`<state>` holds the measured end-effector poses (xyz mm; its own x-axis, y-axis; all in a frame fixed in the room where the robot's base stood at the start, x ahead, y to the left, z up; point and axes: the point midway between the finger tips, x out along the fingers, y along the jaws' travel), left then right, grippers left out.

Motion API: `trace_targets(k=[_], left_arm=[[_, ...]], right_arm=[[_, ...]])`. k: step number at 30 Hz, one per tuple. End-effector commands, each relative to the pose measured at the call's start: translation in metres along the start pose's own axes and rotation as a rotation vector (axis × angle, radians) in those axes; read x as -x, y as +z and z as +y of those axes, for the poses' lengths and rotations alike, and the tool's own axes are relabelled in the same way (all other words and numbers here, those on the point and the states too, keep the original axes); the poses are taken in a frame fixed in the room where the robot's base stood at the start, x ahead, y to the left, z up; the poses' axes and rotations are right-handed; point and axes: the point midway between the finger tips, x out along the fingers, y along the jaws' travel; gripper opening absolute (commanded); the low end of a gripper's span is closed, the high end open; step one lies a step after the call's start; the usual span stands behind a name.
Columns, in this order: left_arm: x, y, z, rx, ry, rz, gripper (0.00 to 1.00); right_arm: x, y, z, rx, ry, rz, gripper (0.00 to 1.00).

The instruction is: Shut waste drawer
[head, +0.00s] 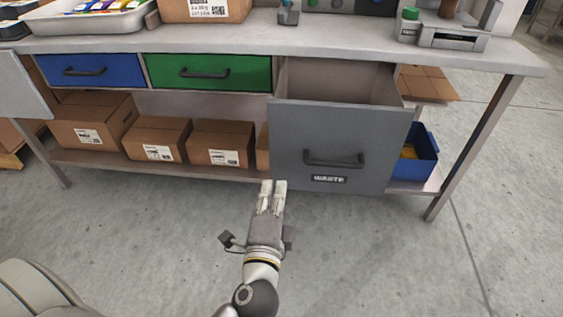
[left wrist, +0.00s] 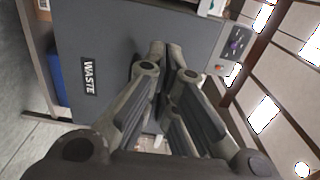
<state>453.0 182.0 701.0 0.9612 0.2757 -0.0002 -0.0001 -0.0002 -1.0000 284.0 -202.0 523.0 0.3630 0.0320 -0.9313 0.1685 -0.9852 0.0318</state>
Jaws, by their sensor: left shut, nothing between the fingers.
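The waste drawer (head: 337,135) is a large grey drawer under the bench. It is pulled well out, with its open top showing. Its front carries a dark bar handle (head: 334,161) and a label reading WASTE. My left gripper (head: 273,183) is shut and empty, with its fingertips close to the lower left of the drawer front. In the left wrist view, the drawer front (left wrist: 105,45) fills the space beyond the fingers (left wrist: 166,45), which hide the handle. I cannot tell whether the fingertips touch the front. My right gripper is not in view.
The workbench (head: 350,44) has a blue drawer (head: 117,77) and a green drawer (head: 230,83), both closed. Several cardboard boxes (head: 158,130) sit on the lower shelf. A blue bin (head: 424,165) stands right of the waste drawer. A bench leg (head: 480,145) is farther right. The floor in front is clear.

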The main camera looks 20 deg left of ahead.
Motion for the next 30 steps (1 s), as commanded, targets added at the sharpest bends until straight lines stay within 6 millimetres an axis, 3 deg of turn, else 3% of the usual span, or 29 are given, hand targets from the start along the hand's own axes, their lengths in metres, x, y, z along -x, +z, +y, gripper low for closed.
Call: trace_targets(k=[5, 15, 24, 30], left_arm=[[-0.016, 0.001, -0.003, -0.003, -0.006, -0.003, 0.00], [-0.080, 0.001, -0.003, -0.002, -0.006, -0.003, 0.00], [-0.127, 0.000, -0.001, -0.002, -0.003, -0.001, 0.00], [-0.138, 0.001, -0.001, -0.002, -0.002, -0.001, 0.00]], right_arm=[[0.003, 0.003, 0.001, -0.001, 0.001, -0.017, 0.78], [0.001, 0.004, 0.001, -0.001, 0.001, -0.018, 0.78], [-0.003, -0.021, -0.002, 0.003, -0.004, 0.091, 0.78], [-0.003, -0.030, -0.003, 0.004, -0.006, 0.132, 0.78]])
